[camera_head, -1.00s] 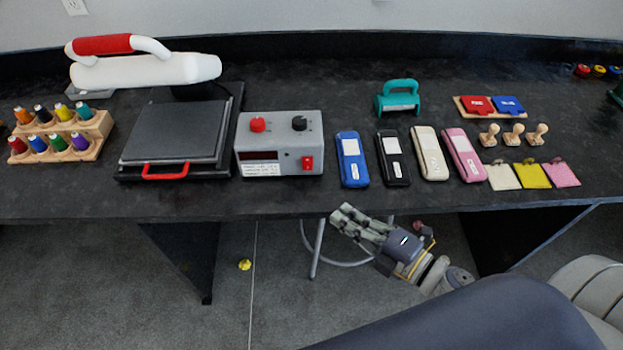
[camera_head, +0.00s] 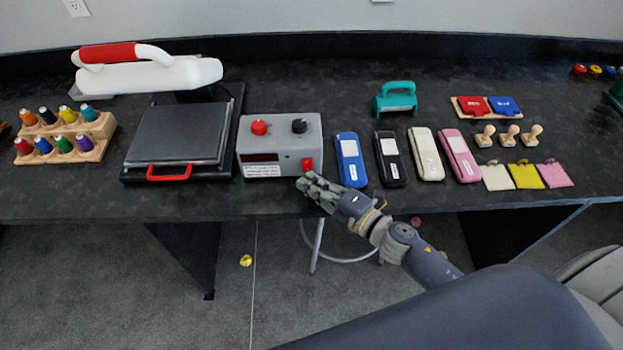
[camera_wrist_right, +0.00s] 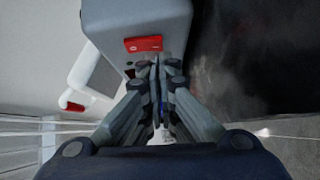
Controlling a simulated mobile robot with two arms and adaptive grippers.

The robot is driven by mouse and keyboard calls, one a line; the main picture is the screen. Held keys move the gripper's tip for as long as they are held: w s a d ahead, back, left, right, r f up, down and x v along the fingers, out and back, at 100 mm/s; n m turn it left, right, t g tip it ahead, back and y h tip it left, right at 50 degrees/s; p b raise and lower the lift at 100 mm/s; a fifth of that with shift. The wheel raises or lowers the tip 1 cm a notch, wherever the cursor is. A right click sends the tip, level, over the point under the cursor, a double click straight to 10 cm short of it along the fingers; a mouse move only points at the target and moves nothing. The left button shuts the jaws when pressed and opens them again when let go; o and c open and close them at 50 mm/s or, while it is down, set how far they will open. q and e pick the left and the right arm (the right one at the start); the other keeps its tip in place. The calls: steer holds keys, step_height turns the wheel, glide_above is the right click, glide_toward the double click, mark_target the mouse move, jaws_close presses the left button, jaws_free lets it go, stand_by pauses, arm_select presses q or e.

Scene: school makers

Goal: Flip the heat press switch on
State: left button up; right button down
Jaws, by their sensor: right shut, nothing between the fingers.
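The heat press (camera_head: 178,135) is a black flat press with a red front handle, left of centre on the table. Its grey control box (camera_head: 279,131) stands to its right with a red knob, a black knob and a small display. The red rocker switch (camera_head: 308,165) is low on the right of the box's front; it also shows in the right wrist view (camera_wrist_right: 143,44). My right gripper (camera_head: 307,183) is shut and empty, its fingertips just in front of and below the switch. Whether they touch the box is unclear. My left gripper is not in view.
A thread spool rack (camera_head: 65,138) is at the left. The dark table (camera_head: 240,203) has a bare front strip.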

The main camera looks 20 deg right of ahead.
steer(key=shift+w, duration=0.25)
steer(key=shift+w+d+f+b, duration=0.15)
steer(key=shift+f+b, duration=0.25)
steer(key=shift+b, duration=0.75)
steer(key=shift+w+n+t, duration=0.15)
steer(key=shift+n+t, duration=0.15)
steer(key=shift+r, duration=0.25)
steer(key=shift+f, duration=0.1)
